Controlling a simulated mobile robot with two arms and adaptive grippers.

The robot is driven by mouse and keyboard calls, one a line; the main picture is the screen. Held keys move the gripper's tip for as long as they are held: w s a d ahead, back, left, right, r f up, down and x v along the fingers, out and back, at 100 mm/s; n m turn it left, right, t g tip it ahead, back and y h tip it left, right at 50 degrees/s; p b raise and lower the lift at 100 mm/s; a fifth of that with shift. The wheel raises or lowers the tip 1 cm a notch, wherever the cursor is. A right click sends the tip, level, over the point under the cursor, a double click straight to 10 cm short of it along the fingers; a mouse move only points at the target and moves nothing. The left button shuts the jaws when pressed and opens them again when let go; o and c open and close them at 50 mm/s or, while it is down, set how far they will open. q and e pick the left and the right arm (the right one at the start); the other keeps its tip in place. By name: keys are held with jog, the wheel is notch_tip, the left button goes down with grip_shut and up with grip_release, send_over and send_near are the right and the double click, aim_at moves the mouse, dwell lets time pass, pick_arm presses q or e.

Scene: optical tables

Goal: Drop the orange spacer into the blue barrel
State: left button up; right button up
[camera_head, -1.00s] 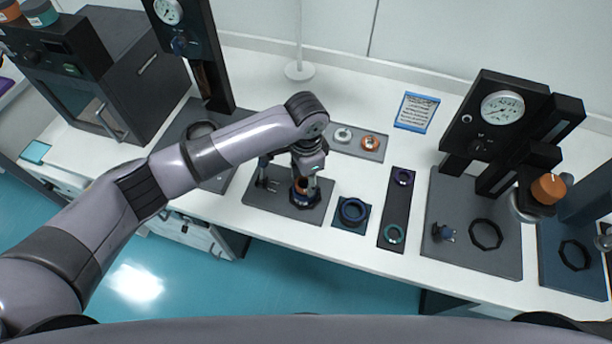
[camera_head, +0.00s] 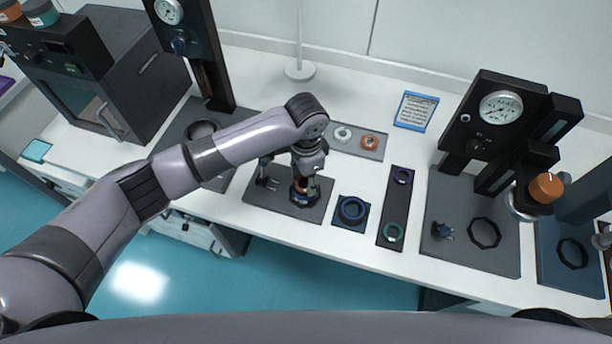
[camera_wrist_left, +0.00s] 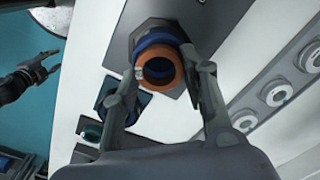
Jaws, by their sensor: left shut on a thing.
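My left gripper (camera_head: 304,182) is shut on the orange spacer (camera_wrist_left: 160,67), a ring held between its two fingers in the left wrist view. The blue barrel (camera_wrist_left: 156,39) shows just beyond the spacer there, nearly in line with it. In the head view the blue barrel (camera_head: 304,199) stands on a dark grey plate (camera_head: 264,199), directly under the gripper, which partly hides it and the spacer. I cannot tell whether the spacer touches the barrel. A dark gripper-like part (camera_wrist_left: 25,80) shows over the floor in the left wrist view, possibly my right gripper.
A blue ring on a small plate (camera_head: 352,211) lies right of the barrel. Beyond it is a dark strip (camera_head: 396,209) with a purple and a teal ring. A grey tray (camera_head: 340,142) with rings lies behind. Gauge presses (camera_head: 488,115) stand at the sides.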

pick_arm(q)
jog(key=shift+p, duration=0.45)
dwell(0.4)
jog(key=o, duration=1.1)
notch_tip(320, 180, up, 4)
jog(key=p, duration=0.3)
jog(key=shift+f+p, duration=0.15)
jog(key=shift+p, duration=0.2)
jog(key=shift+r+p, duration=0.9)
jog(key=shift+r, duration=0.3)
